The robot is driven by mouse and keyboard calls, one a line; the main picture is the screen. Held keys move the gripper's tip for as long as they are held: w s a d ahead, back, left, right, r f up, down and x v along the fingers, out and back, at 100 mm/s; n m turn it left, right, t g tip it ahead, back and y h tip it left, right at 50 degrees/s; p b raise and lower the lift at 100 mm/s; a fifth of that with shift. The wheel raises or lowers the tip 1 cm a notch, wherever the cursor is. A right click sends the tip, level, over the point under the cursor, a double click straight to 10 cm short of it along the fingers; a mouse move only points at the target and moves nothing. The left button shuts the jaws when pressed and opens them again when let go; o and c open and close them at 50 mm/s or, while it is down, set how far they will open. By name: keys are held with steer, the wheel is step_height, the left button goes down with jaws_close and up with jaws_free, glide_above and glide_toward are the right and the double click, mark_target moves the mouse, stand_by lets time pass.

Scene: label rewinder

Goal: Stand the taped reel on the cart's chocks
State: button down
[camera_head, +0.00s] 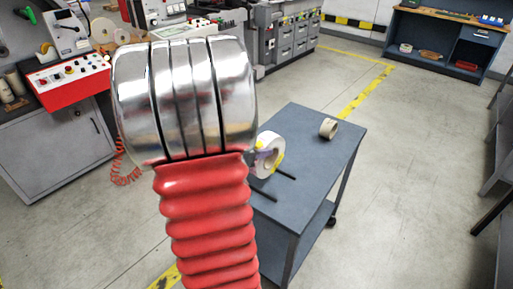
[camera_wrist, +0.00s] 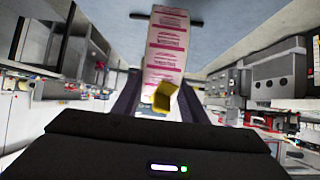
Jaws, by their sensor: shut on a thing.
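The taped reel (camera_head: 269,153) is a white roll with yellow tape on its edge. In the head view it stands upright at the cart's left side, partly hidden by my arm. In the wrist view its printed label face (camera_wrist: 167,45) and a yellow tape tab (camera_wrist: 175,97) show between the dark fingers of my gripper (camera_wrist: 160,84), which is shut on the reel. The cart (camera_head: 315,150) has a grey-blue top. Dark bar-like chocks (camera_head: 284,172) lie beside the reel; one bar (camera_wrist: 194,22) also shows behind it in the wrist view. I cannot tell whether the reel touches them.
A small beige roll (camera_head: 328,128) sits at the cart's far end. The cart top's right side is clear. A machine with a red control panel (camera_head: 70,73) stands at the left. A workbench (camera_head: 440,40) stands at the back right. Open floor lies right of the cart.

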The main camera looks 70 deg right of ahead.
steer(key=shift+f, duration=2.05)
steer(key=c, duration=1)
jaws_free()
steer(key=shift+f, duration=0.15)
steer(key=shift+a, duration=0.15)
steer(key=v, duration=1.3)
steer(key=shift+w+a, duration=0.15)
steer(key=shift+a, duration=0.1)
